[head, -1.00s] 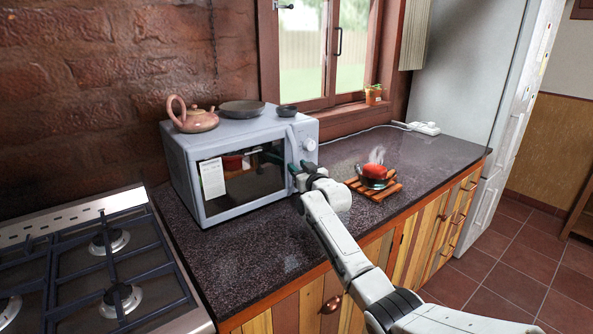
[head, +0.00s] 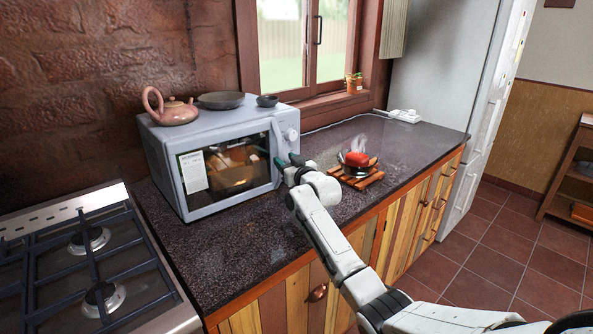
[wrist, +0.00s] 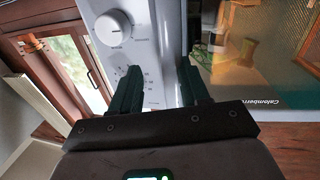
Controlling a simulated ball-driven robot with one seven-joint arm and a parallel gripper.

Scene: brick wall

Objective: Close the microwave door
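A white microwave (head: 238,120) stands on the dark counter against the brick wall. Its dark-glass door (head: 232,168), with a label at the left of the glass, looks flush with the front in the head view; I cannot tell whether a small gap remains. My gripper (head: 287,161) is at the right end of the front, by the door edge and below the knob (head: 291,135). In the wrist view its two dark green fingers (wrist: 161,85) are apart, one over the control panel, the other beside the door glass (wrist: 255,70). Nothing is held. Contact with the door is unclear.
A pink teapot (head: 170,109), a dark plate (head: 220,100) and a small bowl (head: 267,100) sit on the microwave. A steaming pot (head: 354,165) stands on a wooden trivet to the right. The stove (head: 85,255) is at the left.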

